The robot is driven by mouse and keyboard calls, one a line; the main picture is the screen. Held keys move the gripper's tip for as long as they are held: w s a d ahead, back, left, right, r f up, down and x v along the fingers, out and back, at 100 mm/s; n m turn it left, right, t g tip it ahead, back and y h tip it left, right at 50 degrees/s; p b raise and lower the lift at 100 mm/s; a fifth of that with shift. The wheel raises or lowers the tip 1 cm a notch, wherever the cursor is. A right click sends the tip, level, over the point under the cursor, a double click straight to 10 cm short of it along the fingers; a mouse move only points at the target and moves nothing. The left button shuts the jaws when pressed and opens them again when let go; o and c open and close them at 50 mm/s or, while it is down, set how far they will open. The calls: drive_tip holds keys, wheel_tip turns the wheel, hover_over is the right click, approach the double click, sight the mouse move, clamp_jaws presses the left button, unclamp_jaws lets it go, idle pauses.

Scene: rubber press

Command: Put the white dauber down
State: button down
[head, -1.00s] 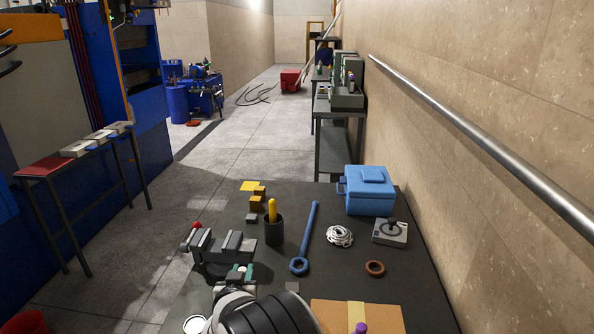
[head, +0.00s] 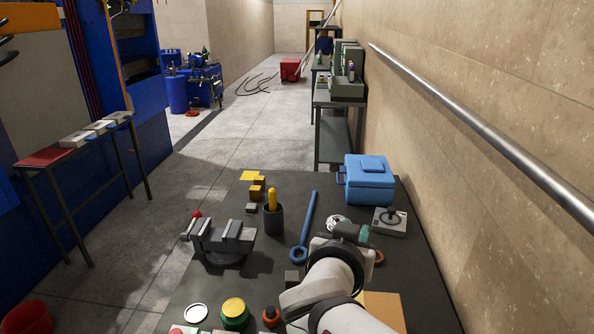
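My gripper (head: 364,236) is over the right part of the dark bench, close to the white coil and the brown ring. Its dark body and a teal finger part show, but the gap between the fingertips is turned away, so I cannot tell whether it is open or shut. I cannot make out the white dauber; my gripper and arm may hide it. The dark bench top (head: 290,187) lies under my arm.
A white coil (head: 336,221), brown ring (head: 379,257), joystick box (head: 390,222) and blue cooler (head: 368,182) surround my gripper. A blue wrench (head: 304,228), dark cup (head: 273,219) and vise (head: 218,237) lie left. A green jar (head: 234,315) and cardboard (head: 385,312) are in front.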

drive_tip(key=s+a+f+n+y, duration=0.1)
drive_tip(key=s+a+f+y, duration=0.1)
drive_tip(key=a+f, duration=0.8)
drive_tip(key=s+a+f+n+y, duration=0.2)
drive_tip(key=s+a+f, duration=0.1)
drive_tip(key=a+f, duration=0.7)
drive_tip(key=s+a+f+n+y, duration=0.2)
drive_tip(key=a+f, duration=0.8)
drive_tip(key=a, duration=0.7)
drive_tip(key=shift+s+f, duration=0.3)
drive_tip(key=shift+s, duration=0.55)
drive_tip(key=shift+f, duration=0.2)
drive_tip(key=shift+f, duration=0.1)
drive_tip(key=shift+f, duration=0.5)
drive_tip(key=c, duration=0.7)
unclamp_jaws()
